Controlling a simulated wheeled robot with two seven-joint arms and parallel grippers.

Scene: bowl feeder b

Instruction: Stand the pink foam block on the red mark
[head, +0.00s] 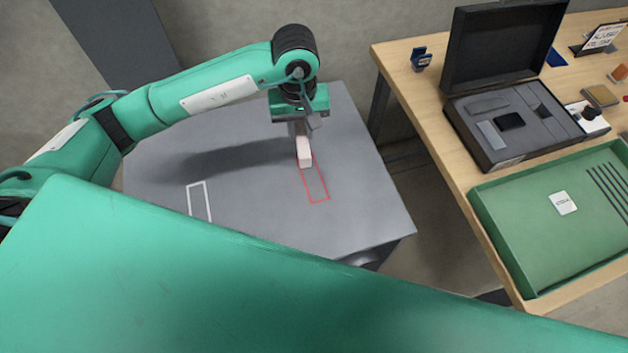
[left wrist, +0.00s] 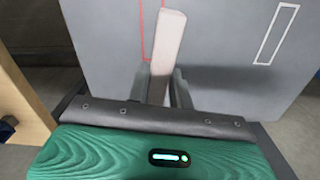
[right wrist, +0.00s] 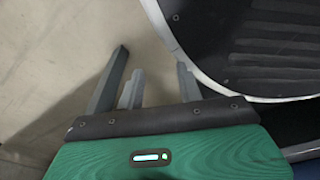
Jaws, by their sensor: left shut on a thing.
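The pink foam block (head: 305,155) is held in my left gripper (head: 300,130), which points down over the grey table. In the left wrist view the block (left wrist: 168,45) sticks out lengthwise from between the two fingers (left wrist: 160,88). It looks roughly upright. Its lower end is at the far end of the red mark (head: 318,188), a thin rectangle outline; I cannot tell if it touches the table. The red mark also shows beside the block in the left wrist view (left wrist: 142,30). My right gripper (right wrist: 155,80) has its fingers apart with nothing between them.
A white outline (head: 199,200) lies on the grey table (head: 250,205), left of the red mark. A wooden table to the right carries an open dark case (head: 490,160) and a green tray (head: 520,245). My green arm covers the bottom of the head view.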

